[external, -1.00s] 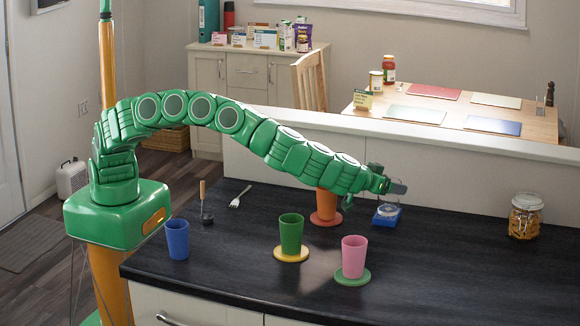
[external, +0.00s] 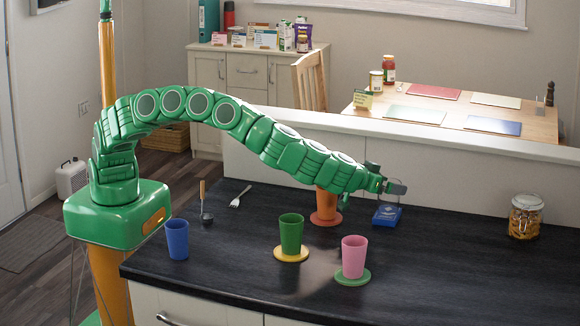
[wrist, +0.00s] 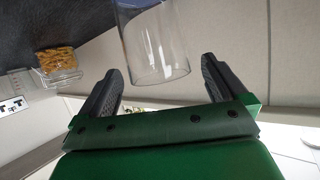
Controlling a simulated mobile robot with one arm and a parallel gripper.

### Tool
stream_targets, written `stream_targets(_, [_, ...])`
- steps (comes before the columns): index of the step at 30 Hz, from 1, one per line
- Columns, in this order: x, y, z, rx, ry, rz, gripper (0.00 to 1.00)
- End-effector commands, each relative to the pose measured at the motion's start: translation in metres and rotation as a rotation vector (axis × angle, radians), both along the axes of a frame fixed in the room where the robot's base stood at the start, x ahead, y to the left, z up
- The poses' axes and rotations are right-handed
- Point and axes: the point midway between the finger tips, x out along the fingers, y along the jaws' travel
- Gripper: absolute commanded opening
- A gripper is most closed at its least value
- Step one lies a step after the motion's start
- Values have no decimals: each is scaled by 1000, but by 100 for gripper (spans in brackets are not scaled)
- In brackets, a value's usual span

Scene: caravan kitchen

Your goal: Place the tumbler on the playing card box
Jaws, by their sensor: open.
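A clear glass tumbler (wrist: 155,55) shows in the wrist view between the two dark fingers of my gripper (wrist: 163,68), with gaps on both sides. In the external view I cannot make the tumbler out. The blue playing card box (external: 387,216) lies flat on the dark counter, near the low wall, below and just right of my gripper (external: 384,186). My gripper is open. The contact between tumbler and box is not visible in the wrist view.
An orange cup (external: 326,205) stands on a coaster under my arm. A green cup (external: 291,232) and a pink cup (external: 353,256) stand on coasters in front. A blue cup (external: 177,239), ladle (external: 206,215) and fork (external: 240,197) are left. A jar (external: 525,216) stands right.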

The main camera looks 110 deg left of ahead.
Motion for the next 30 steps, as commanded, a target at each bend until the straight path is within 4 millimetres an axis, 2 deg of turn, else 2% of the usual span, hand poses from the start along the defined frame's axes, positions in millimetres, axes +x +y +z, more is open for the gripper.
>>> stream_targets(18, [-43, -74, 34, 2, 1, -5, 99])
stream_targets(30, [-50, -83, 40, 0, 0, -1, 99])
